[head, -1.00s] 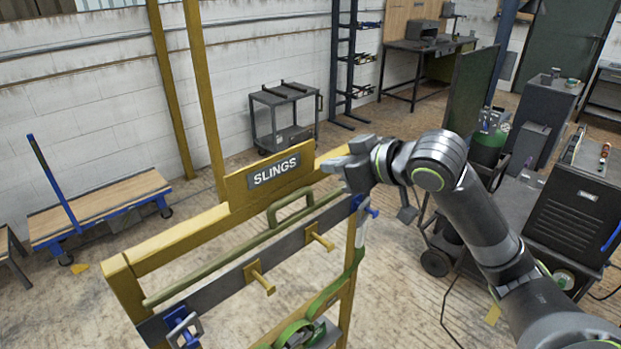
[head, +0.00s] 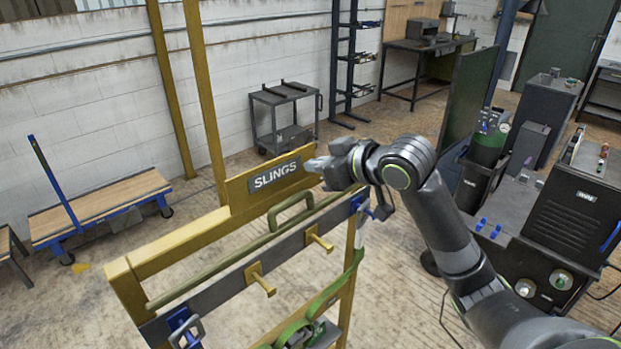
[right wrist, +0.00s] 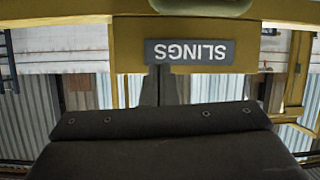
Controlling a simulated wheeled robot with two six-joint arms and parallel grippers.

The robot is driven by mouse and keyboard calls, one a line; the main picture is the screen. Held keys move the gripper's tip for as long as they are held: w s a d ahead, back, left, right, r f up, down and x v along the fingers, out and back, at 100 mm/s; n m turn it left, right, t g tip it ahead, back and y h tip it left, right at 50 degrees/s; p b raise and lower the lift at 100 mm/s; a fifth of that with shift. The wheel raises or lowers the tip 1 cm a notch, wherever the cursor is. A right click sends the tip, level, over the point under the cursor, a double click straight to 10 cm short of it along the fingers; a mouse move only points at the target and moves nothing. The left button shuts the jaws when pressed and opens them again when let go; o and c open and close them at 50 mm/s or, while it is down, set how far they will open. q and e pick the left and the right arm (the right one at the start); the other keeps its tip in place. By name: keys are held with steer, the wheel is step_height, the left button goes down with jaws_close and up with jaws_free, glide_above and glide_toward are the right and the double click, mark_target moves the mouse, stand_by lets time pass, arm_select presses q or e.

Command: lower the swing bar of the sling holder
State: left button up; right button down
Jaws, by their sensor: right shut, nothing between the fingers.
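The yellow sling holder (head: 185,240) stands in front of me with a SLINGS sign (head: 275,175) on its top rail. Its olive-green swing bar (head: 215,268) runs along the frame just below the top rail. A raised green handle (head: 291,209) is on the bar. My right gripper (head: 312,165) is shut and empty at the right end of the sign, above and right of the handle. In the right wrist view its shut fingers (right wrist: 160,85) point toward the upside-down sign (right wrist: 189,52). A green piece, apparently the handle, shows at that view's top edge (right wrist: 205,6). My left gripper is out of view.
Yellow pegs (head: 319,240) stick out of the grey rail below the bar. A green sling (head: 335,288) hangs at the holder's right. A dark welding cart (head: 565,215) stands at right. A blue flat trolley (head: 100,205) is at left.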

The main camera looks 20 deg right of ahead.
mark_target(311, 191)
steer(key=w+f+p, duration=0.1)
steer(key=f, duration=0.1)
steer(key=w+a+f+p, duration=0.1)
steer(key=w+f+p, duration=0.1)
steer(key=shift+f, duration=0.1)
steer(key=shift+s+d+f+p, duration=0.25)
steer(key=shift+s+f+p, duration=0.1)
steer(key=shift+s+p, duration=0.05)
steer(key=shift+s+f, duration=0.1)
steer(key=shift+f, duration=0.1)
